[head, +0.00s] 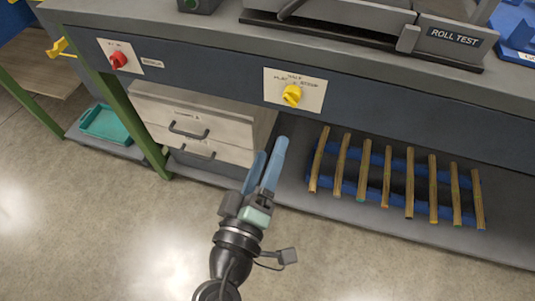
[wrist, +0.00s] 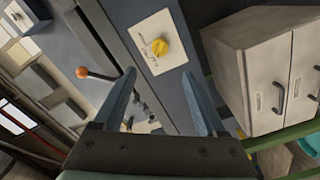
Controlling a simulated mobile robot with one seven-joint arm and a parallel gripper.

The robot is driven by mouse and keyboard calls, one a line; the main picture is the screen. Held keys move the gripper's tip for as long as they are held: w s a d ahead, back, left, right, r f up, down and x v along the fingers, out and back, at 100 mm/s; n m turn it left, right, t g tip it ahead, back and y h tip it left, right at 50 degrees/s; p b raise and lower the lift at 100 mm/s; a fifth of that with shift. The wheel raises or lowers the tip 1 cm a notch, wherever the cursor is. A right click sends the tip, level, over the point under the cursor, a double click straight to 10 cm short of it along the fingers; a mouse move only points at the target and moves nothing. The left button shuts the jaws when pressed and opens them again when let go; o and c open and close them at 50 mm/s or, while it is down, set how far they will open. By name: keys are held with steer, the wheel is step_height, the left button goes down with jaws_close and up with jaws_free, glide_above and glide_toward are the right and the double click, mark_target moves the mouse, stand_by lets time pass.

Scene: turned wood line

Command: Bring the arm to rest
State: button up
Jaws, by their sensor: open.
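My gripper (head: 266,166) is in the middle of the head view, in front of the workbench and above the floor. Its two blue fingers stand apart with nothing between them. In the wrist view the gripper (wrist: 162,95) also shows open and empty, pointing toward the bench front. A yellow knob (head: 291,95) on a white plate lies beyond the fingertips; this yellow knob (wrist: 160,47) also shows between and beyond the fingers in the wrist view. The fingers look apart from the bench.
A red knob (head: 118,60) is on the bench front at left. Drawers (head: 187,130) stand under the bench. Several wooden sticks (head: 387,175) lie on a blue rack on the lower shelf. A teal tray (head: 104,124) is at left. The floor in front (head: 110,220) is clear.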

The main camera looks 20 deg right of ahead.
steer(key=w+a+r+m+t+y, duration=0.2)
steer(key=w+r+m+t, duration=0.1)
steer(key=r, duration=1.1)
steer(key=w+a+r+m+t+y, duration=0.2)
steer(key=w+r+m+t, duration=0.15)
steer(key=r, duration=1.15)
steer(key=s+a+r+n+t+y, duration=0.1)
steer(key=s+a+r+t+y, duration=0.2)
steer(key=r, duration=0.5)
steer(key=s+a+r+t+y, duration=0.1)
steer(key=s+r+t+y, duration=0.3)
steer(key=r, duration=0.5)
step_height(320, 180, up, 30)
steer(key=g+h+p, duration=0.1)
steer(key=p, duration=2.9)
steer(key=shift+s+a, duration=0.35)
steer(key=shift+s, duration=0.1)
steer(key=shift+n, duration=0.25)
